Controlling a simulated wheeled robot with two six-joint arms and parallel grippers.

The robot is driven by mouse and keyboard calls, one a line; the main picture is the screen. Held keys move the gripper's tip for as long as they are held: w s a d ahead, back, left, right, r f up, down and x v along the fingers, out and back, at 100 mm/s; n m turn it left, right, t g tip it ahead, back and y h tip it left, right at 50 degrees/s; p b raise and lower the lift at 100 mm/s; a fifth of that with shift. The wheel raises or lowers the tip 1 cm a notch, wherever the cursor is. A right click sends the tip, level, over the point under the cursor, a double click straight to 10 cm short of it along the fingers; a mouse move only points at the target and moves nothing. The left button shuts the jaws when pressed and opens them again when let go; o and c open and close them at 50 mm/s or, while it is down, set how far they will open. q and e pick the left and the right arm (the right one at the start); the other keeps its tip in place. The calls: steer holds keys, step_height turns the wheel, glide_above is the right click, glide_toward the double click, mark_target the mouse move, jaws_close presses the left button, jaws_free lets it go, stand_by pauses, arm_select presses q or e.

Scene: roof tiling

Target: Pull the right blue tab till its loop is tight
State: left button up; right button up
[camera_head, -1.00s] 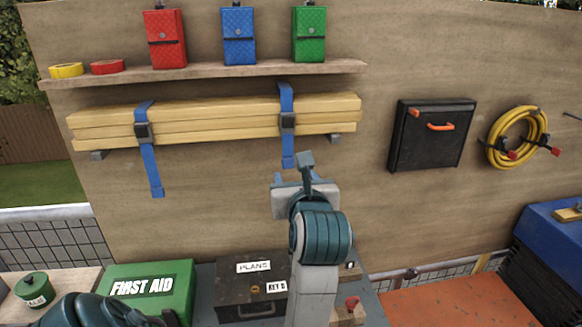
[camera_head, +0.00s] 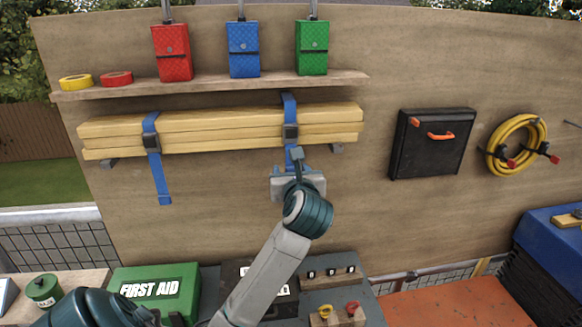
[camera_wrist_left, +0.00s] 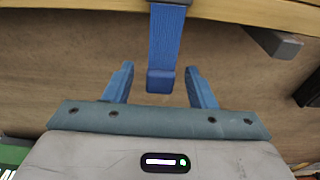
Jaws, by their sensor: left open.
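The right blue tab (camera_head: 288,158) hangs below the dark buckle (camera_head: 290,132) of the right strap loop, which goes around the stacked yellow boards (camera_head: 220,130). My left gripper (camera_head: 291,170) is at the tab's lower end in the head view and partly covers it. In the left wrist view the tab (camera_wrist_left: 163,60) hangs straight down, its thicker end between the two open blue fingers (camera_wrist_left: 159,75), with a gap on each side. I cannot tell whether the loop is slack. The left blue tab (camera_head: 160,180) hangs from the other strap, clear of the gripper. My right gripper is out of view.
A shelf (camera_head: 210,87) above holds red, blue and green pouches and tape rolls. A black case (camera_head: 432,145) and yellow hose (camera_head: 515,145) hang to the right. Below are a green first aid box (camera_head: 155,290) and a block with knobs (camera_head: 337,315). The wall below the boards is otherwise bare.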

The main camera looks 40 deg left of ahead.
arm_select(q)
steer(key=shift+w+a, duration=0.2)
steer(key=shift+a, duration=0.1)
steer(key=c, duration=1)
steer(key=shift+f, duration=0.15)
steer(key=shift+c, duration=0.2)
